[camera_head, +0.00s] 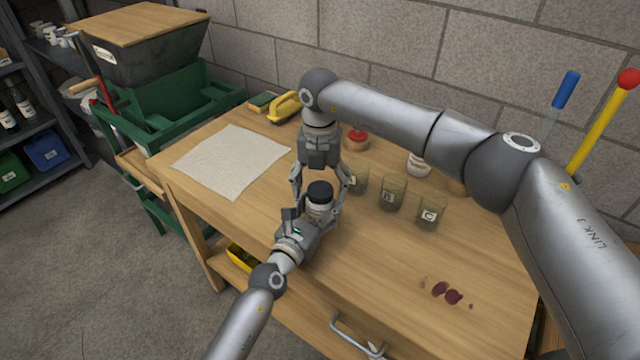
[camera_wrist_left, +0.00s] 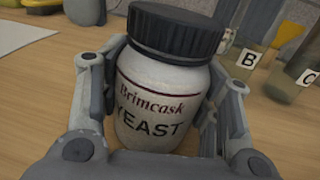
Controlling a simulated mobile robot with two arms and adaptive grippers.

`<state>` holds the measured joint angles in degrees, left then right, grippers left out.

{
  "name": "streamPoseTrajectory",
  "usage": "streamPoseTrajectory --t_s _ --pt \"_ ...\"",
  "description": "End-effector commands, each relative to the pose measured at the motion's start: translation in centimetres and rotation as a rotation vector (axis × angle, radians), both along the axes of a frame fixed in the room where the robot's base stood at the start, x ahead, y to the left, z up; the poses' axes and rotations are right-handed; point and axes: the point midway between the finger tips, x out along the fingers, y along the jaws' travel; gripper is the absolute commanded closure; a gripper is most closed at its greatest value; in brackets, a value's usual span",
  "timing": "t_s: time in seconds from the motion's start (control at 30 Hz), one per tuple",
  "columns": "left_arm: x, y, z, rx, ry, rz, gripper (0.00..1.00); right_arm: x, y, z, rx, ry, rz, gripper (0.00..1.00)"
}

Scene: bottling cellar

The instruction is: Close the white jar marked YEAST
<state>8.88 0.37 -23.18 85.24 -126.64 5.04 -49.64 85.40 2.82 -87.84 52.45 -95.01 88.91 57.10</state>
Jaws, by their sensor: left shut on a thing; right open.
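The white YEAST jar (camera_wrist_left: 150,108) stands upright between the fingers of my left gripper (camera_wrist_left: 155,110), with its label facing the left wrist camera. In the head view the jar (camera_head: 318,209) is near the table's front edge, and my left gripper (camera_head: 314,214) is shut on its body. A black ribbed lid (camera_wrist_left: 178,30) sits on the jar's mouth; I cannot tell how tight it is. My right gripper (camera_head: 321,182) points down from above, open, with its fingers on either side of the black lid (camera_head: 320,190). Whether they touch it is unclear.
Glasses marked B (camera_head: 392,194) and C (camera_head: 430,212), and another glass (camera_head: 357,179), stand right of the jar. A white jar (camera_head: 418,164) and a red-topped item (camera_head: 356,138) are behind. A white cloth (camera_head: 230,160) lies left. Dark red stains (camera_head: 447,293) mark the clear front right.

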Motion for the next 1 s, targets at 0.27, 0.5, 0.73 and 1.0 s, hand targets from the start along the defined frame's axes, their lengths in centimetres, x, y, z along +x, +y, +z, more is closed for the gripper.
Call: streamPoseTrajectory --t_s 0.27,0.5,0.73,1.0 --pt "0.0 0.0 0.0 0.000 0.001 0.000 1.00 0.1 0.0 3.2 0.001 -0.004 0.000 0.25" --pt "0.0 0.0 0.0 0.000 0.001 0.000 1.00 0.1 0.1 8.4 0.001 -0.004 0.000 0.25" --pt "0.0 0.0 0.0 0.000 0.000 0.000 1.00 0.1 0.1 11.4 0.000 -0.002 -0.001 0.25" --pt "0.0 0.0 0.0 0.001 0.000 0.000 1.00 0.0 0.1 12.0 0.000 0.000 0.000 0.25"
